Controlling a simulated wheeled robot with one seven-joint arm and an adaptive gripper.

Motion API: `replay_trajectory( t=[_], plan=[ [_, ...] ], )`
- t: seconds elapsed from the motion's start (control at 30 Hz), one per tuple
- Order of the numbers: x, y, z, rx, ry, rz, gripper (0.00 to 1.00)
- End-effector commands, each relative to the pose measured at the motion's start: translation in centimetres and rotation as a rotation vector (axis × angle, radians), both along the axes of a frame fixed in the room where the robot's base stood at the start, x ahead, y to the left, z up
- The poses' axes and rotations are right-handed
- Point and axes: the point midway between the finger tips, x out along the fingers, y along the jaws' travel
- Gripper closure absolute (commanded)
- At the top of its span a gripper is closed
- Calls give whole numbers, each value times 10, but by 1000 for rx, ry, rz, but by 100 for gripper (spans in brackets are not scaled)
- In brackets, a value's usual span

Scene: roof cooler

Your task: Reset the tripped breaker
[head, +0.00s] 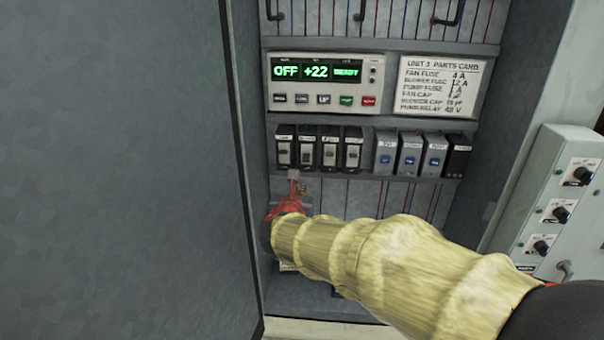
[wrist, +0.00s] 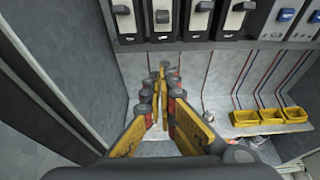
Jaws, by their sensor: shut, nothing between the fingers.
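In the wrist view the same breakers (wrist: 162,17) run along the top edge. My gripper (head: 294,178) is just below the leftmost breakers in the head view, with my sleeved arm reaching in from the lower right. In the wrist view my gripper (wrist: 159,72) is shut and empty, its tips a little below the breaker row. Whether it touches a breaker is unclear.
Blue-marked modules (head: 410,155) sit right of the breakers. Above is a control panel (head: 322,83) reading OFF, +22, READY, beside a parts card (head: 440,85). Yellow bins (wrist: 270,117) stand lower right. The cabinet door (head: 120,170) is at left; a knob box (head: 555,210) is at right.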

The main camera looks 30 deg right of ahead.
Motion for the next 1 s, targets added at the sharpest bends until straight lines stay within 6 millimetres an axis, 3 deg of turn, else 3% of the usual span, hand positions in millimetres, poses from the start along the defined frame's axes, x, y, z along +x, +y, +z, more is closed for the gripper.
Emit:
replay_trajectory(
  t=[0.23, 0.63, 0.7, 0.77, 1.0],
  plan=[
    [20, -15, -10, 1, 2, -4, 100],
    [81, -56, -35, 2, 1, -3, 100],
    [78, -53, -13, 2, -4, -1, 100],
    [78, -53, -5, 1, -5, -1, 100],
    [77, -52, 8, 2, -2, -1, 100]
  ],
)
